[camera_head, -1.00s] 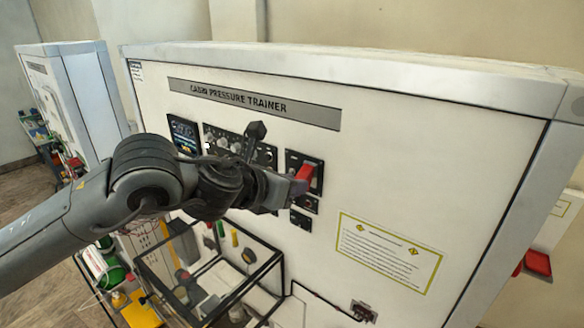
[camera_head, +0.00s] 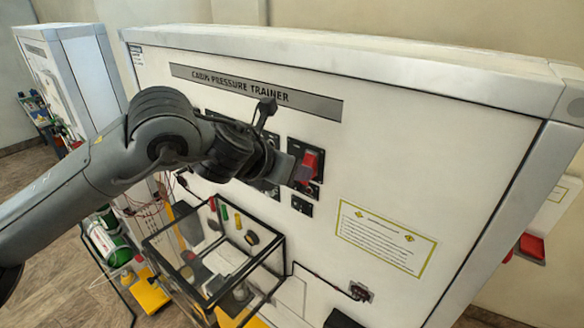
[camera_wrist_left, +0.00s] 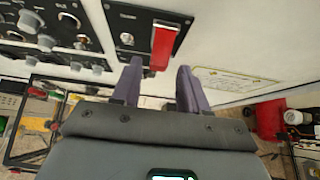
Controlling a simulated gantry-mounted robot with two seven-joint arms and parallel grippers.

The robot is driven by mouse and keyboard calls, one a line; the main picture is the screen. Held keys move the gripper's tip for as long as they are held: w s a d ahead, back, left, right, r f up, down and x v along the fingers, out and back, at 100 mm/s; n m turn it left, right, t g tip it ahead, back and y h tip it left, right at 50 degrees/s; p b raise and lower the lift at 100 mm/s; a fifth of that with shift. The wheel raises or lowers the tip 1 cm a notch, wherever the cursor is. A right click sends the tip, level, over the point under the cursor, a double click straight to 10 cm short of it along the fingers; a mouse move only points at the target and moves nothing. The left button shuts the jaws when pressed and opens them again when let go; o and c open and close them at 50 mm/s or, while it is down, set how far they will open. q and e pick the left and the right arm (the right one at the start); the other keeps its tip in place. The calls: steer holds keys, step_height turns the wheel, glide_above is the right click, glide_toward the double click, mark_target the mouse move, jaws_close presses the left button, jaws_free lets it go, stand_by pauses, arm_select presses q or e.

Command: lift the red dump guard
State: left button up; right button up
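The red dump guard (camera_head: 312,160) is on a small black switch panel (camera_head: 293,147) on the trainer's upright face. In the left wrist view the guard (camera_wrist_left: 162,46) is a long red block just beyond the fingertips, roughly in line with the gap between them. My left gripper (camera_head: 299,172) is in front of the panel and hides the guard's lower left part in the head view. In the left wrist view its two purple-grey fingers (camera_wrist_left: 158,82) are apart with nothing between them. I cannot tell how far the guard is tilted. My right gripper is not in view.
The white cabin pressure trainer (camera_head: 440,150) fills the scene, with knob panels (camera_wrist_left: 50,30) left of the guard. A yellow-bordered placard (camera_head: 385,238) is at lower right. A black-framed clear box (camera_head: 215,250) stands below my left arm. The face right of the guard is clear.

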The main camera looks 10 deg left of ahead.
arm_select(q)
steer(key=shift+s+a, duration=0.1)
steer(key=b+v, duration=0.4)
steer(key=v, duration=0.6)
steer(key=shift+s+r, duration=0.2)
steer(key=shift+f, duration=0.1)
